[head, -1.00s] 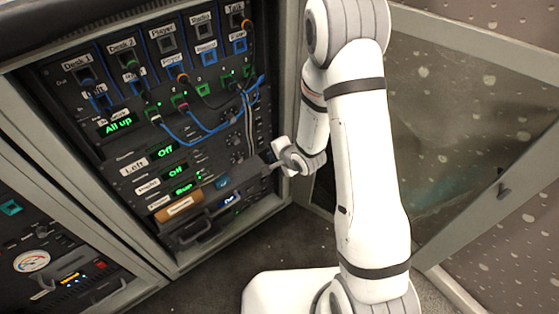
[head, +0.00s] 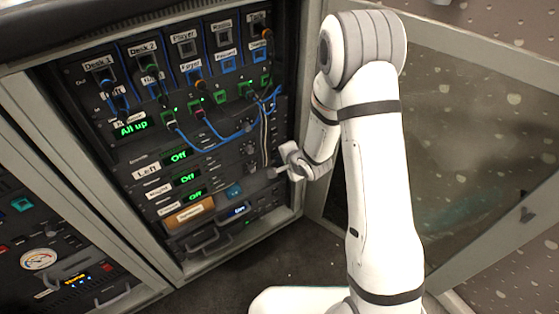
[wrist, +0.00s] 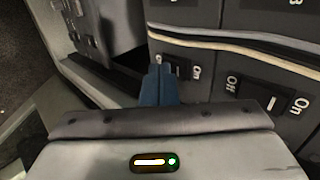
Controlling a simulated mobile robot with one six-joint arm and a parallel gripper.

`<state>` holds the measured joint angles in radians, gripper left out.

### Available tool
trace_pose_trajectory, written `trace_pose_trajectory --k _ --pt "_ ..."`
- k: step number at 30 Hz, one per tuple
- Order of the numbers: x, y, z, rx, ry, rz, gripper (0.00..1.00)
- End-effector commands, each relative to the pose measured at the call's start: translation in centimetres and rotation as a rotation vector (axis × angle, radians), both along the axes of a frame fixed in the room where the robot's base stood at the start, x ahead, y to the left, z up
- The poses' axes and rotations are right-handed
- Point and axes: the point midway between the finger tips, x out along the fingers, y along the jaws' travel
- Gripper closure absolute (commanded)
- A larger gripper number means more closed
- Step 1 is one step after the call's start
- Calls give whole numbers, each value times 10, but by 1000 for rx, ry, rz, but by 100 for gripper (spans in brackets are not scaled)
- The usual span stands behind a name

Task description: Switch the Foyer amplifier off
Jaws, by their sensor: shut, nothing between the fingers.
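The rack (head: 300,185) holds three stacked amplifier rows at its lower middle, with green displays. The lowest display (head: 195,195) reads Off; the label (head: 169,208) beside it is small and seems to read Foyer. The two displays above it also read Off. My gripper (head: 272,173) is shut and empty at the right side of these rows. In the wrist view my blue fingertips (wrist: 158,72) are together at a small rocker switch (wrist: 175,70) with an On label, partly covering it. I cannot tell whether they touch it. A second rocker (wrist: 262,98) marked Off and On is at right.
Blue patch cables (head: 215,135) and pale cables (head: 265,140) hang over the rack above my gripper. An orange-brown labelled panel (head: 190,214) and a drawer handle lie below. An open glazed door (head: 450,180) stands at right. Another rack with a round meter (head: 38,259) is at left.

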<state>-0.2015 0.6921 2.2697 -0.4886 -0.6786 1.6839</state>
Motion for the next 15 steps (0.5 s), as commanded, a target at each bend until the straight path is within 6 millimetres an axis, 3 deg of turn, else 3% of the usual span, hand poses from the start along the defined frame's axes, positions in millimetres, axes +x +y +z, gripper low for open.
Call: trace_pose_trajectory --k 15 --pt "0 1 17 0 0 3 100"
